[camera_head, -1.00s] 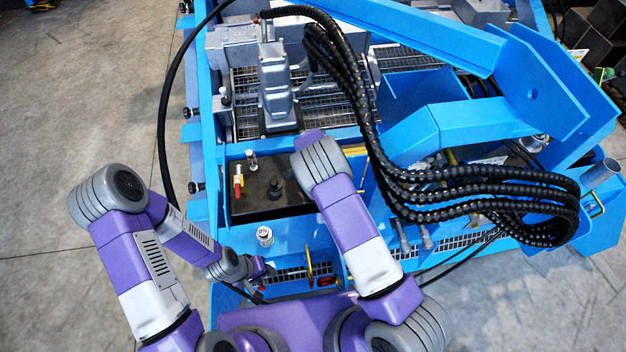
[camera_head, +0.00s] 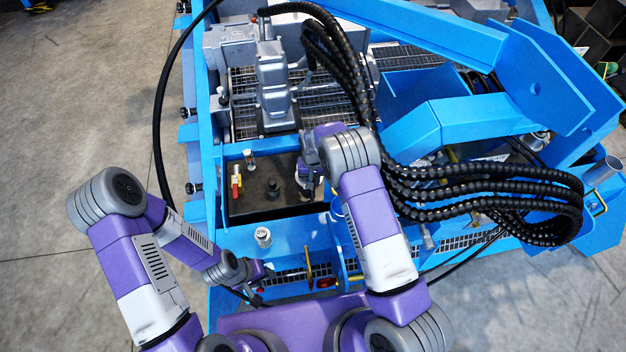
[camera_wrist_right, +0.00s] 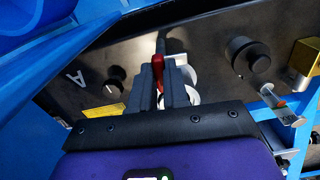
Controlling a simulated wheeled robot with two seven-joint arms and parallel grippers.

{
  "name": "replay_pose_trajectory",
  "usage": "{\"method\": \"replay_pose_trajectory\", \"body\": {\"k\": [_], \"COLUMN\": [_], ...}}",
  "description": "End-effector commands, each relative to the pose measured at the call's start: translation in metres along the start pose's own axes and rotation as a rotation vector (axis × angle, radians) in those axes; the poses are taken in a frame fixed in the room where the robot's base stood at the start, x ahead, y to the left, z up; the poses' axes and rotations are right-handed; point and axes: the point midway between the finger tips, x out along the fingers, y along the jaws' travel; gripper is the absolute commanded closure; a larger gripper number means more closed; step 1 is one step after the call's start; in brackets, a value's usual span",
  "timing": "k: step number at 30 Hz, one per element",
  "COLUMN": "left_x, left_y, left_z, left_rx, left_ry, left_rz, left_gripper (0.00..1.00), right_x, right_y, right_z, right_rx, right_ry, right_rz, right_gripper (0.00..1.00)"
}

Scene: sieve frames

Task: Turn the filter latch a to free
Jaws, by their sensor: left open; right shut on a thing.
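A red latch handle (camera_wrist_right: 158,68) stands on the dark panel (camera_wrist_right: 205,45) marked with a letter A, which I take for filter latch a. My right gripper (camera_wrist_right: 166,82) is shut on this red handle, with one finger on each side. A pale round part shows just behind the fingers. In the head view my right gripper (camera_head: 309,178) reaches down over the right part of the dark panel, and my wrist hides the latch there. My left gripper (camera_head: 262,286) is low in front of the blue machine, open and away from the panel.
A white gauge (camera_head: 263,236) sits on the front rim. Thick black hoses (camera_head: 480,190) hang to the right of my right arm. Blue walls border the panel.

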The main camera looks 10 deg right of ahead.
Motion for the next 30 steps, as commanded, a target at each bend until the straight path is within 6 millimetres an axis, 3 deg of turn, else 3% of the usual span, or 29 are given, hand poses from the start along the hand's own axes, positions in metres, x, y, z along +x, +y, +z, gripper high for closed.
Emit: {"method": "replay_pose_trajectory", "body": {"k": [9, 24, 25, 29, 30], "left_x": [0.0023, 0.0025, 0.0025, 0.0025, 0.0025], "left_y": [-0.0009, -0.0009, -0.0009, -0.0009, -0.0009], "left_z": [-0.0001, -0.0001, -0.0001, -0.0001, -0.0001], "left_rx": [0.000, 0.000, 0.000, 0.000, 0.000], "left_ry": [0.000, 0.000, 0.000, 0.000, 0.000], "left_rz": [0.000, 0.000, 0.000, 0.000, 0.000], "left_gripper": [0.57, 0.57, 0.57, 0.57, 0.57], "right_x": [0.0000, 0.0001, 0.0001, 0.0001, 0.0001], "right_y": [0.0004, 0.0005, 0.0005, 0.0005, 0.0005], "right_z": [0.0000, 0.0003, 0.0003, 0.0003, 0.0003], "right_rx": [-0.099, -0.116, -0.116, -0.115, -0.114], "right_ry": [0.000, -0.001, -0.001, -0.001, -0.001], "right_rz": [-0.001, 0.000, 0.000, 0.000, 0.000], "right_gripper": [1.00, 1.00, 0.81, 0.61, 0.60]}}
